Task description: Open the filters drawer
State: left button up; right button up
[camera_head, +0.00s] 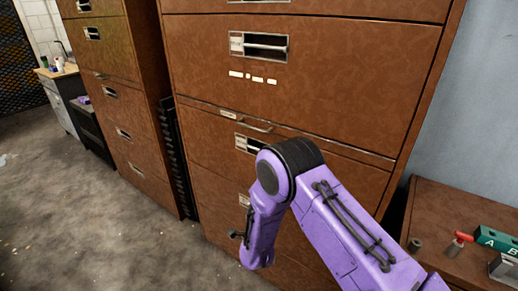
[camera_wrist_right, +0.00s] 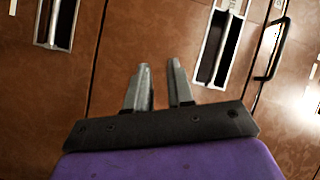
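A tall brown metal cabinet (camera_head: 310,90) with stacked drawers fills the middle of the head view. No label is readable, so I cannot tell which is the filters drawer. A small metal bar handle (camera_head: 252,126) sits beside a pale label on the top edge of one drawer; a dark bar handle also shows in the right wrist view (camera_wrist_right: 272,52). My right arm reaches down in front of the lower drawers. In the right wrist view my right gripper (camera_wrist_right: 159,70) is open and empty, its fingers apart before the brown drawer fronts. My left gripper is out of view.
Recessed pulls with label frames (camera_head: 258,46) mark the drawers. A second brown cabinet (camera_head: 115,60) stands at left, with a dark slatted object (camera_head: 177,155) in the gap. The floor (camera_head: 80,220) at left is mostly clear.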

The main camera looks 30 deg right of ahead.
jog(key=w+d+r+m+h, duration=0.1)
jog(key=w+r+m+h, duration=0.4)
jog(key=r, duration=0.5)
jog(key=shift+m+t+y, duration=0.3)
jog(key=shift+y, duration=0.5)
jog(key=x, duration=0.3)
jog(key=p+x, duration=0.1)
jog(key=x, duration=0.2)
jog(key=p+x, duration=0.1)
jog(key=x, duration=0.2)
jog(key=shift+w+d+f, duration=0.15)
jog(key=shift+d+f, duration=0.05)
jog(key=shift+d, duration=0.1)
jog(key=shift+w+d, duration=0.15)
grip_shut()
